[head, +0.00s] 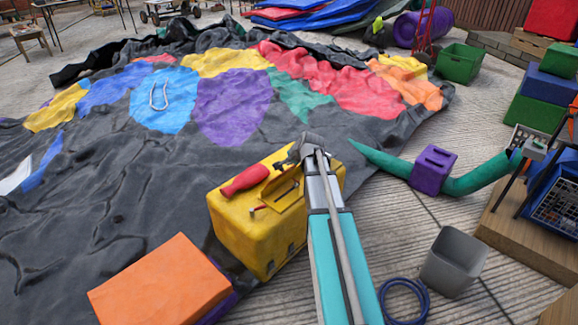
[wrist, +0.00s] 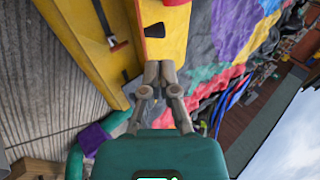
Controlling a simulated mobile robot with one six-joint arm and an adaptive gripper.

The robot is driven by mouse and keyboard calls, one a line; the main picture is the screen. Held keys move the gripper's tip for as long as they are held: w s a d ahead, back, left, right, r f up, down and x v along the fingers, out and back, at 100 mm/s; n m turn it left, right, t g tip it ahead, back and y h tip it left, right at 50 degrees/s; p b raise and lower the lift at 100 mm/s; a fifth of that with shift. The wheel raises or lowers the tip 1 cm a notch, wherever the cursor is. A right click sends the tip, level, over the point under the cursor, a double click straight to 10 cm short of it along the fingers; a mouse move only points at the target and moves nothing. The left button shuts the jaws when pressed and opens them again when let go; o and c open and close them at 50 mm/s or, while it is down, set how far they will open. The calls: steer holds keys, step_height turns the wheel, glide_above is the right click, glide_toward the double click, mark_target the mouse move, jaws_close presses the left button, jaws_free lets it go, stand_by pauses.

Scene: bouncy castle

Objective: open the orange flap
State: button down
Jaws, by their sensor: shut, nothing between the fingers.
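The orange flap (head: 160,285) is a flat, broad panel at the lower left of the head view. It lies over something purple (head: 218,310), of which only a narrow side shows. I cannot tell whether the two are joined. My gripper (head: 303,143) is to the right of the flap and apart from it, at the far right edge of the yellow toolbox. In the wrist view its fingertips (wrist: 160,68) are together and hold nothing, with a yellow surface just beyond. The orange flap is not clearly seen in the wrist view.
The yellow toolbox (head: 240,230) stands between my arm and the flap, with a red-handled tool (head: 245,181) and a small hammer on top. The deflated castle sheet (head: 80,220) spreads behind. A grey bin (head: 455,262) and blue hose ring (head: 405,300) lie right.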

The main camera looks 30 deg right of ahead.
steer(key=shift+b+x, duration=2.2)
steer(key=shift+x, duration=1.05)
